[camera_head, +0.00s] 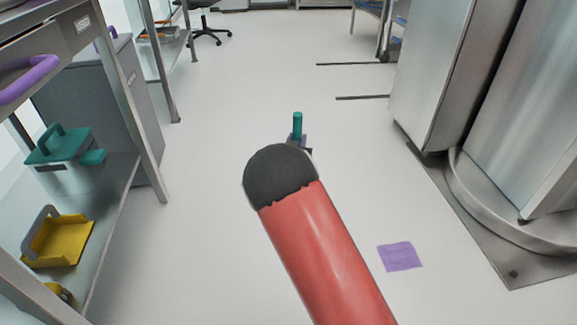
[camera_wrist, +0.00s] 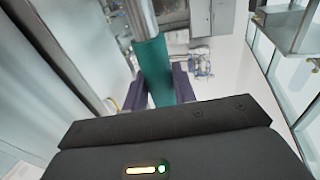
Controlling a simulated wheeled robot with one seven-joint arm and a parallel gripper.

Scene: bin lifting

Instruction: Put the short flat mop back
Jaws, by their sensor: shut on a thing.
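The mop's teal handle (camera_head: 297,124) sticks up just beyond my arm in the head view. My gripper (camera_head: 298,140) is mostly hidden behind my red and black arm there. In the wrist view, the purple fingers of my gripper (camera_wrist: 158,88) are shut around the teal grip (camera_wrist: 153,62). A grey metal pole (camera_wrist: 144,18) continues from the teal grip to the top of the wrist view. The flat head of the mop does not show in either view.
A purple square (camera_head: 400,256) lies on the floor at right. A metal rack (camera_head: 118,215) on the left holds a teal container (camera_head: 60,150) and a yellow container (camera_head: 58,242). Tall steel cabinets (camera_head: 432,70) stand at right. The floor between is clear.

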